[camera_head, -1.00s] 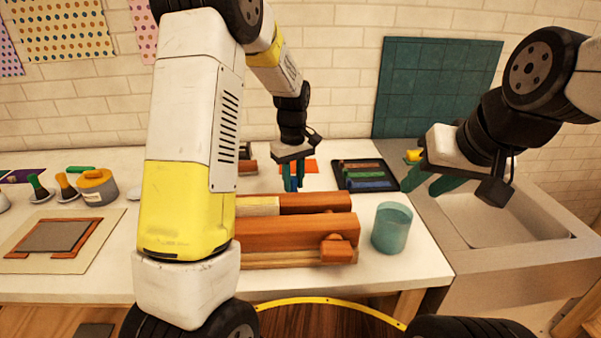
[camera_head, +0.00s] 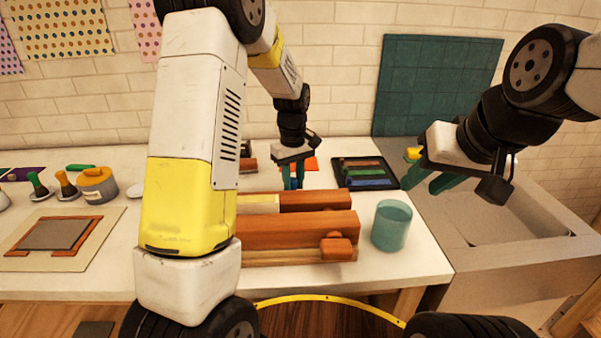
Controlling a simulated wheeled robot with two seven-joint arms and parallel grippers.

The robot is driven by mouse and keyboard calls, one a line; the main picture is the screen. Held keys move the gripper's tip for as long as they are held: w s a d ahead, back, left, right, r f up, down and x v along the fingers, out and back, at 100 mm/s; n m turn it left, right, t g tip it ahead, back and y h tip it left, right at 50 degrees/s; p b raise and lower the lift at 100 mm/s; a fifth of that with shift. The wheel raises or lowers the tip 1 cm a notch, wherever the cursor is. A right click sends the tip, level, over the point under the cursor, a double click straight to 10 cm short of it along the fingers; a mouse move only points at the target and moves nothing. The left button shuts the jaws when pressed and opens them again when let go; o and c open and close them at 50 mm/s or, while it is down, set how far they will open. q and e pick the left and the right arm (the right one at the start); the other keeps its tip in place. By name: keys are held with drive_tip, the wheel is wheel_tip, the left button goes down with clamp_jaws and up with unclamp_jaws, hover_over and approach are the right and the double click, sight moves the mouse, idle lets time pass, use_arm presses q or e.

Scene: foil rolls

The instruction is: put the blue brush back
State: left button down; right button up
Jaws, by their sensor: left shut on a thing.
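My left gripper (camera_head: 292,183) points down over the table behind the wooden press. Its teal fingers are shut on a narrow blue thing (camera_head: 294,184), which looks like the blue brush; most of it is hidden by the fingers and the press. A dark tray (camera_head: 394,183) to the right of it holds a brown-red, a green and a blue strip (camera_head: 371,183) in separate rows. My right gripper (camera_head: 433,181) is over the sink edge, its teal fingers apart and nothing seen between them.
The orange-brown wooden press (camera_head: 300,229) fills the middle front. A teal cup (camera_head: 391,226) stands right of it. The sink (camera_head: 500,225) is at right; a framed pad (camera_head: 55,235) and a yellow-topped pot (camera_head: 98,185) are at left.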

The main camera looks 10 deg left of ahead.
use_arm(q)
drive_tip(key=c, duration=0.6)
unclamp_jaws()
drive_tip(key=shift+r, duration=0.15)
drive_tip(key=shift+r, duration=4.35)
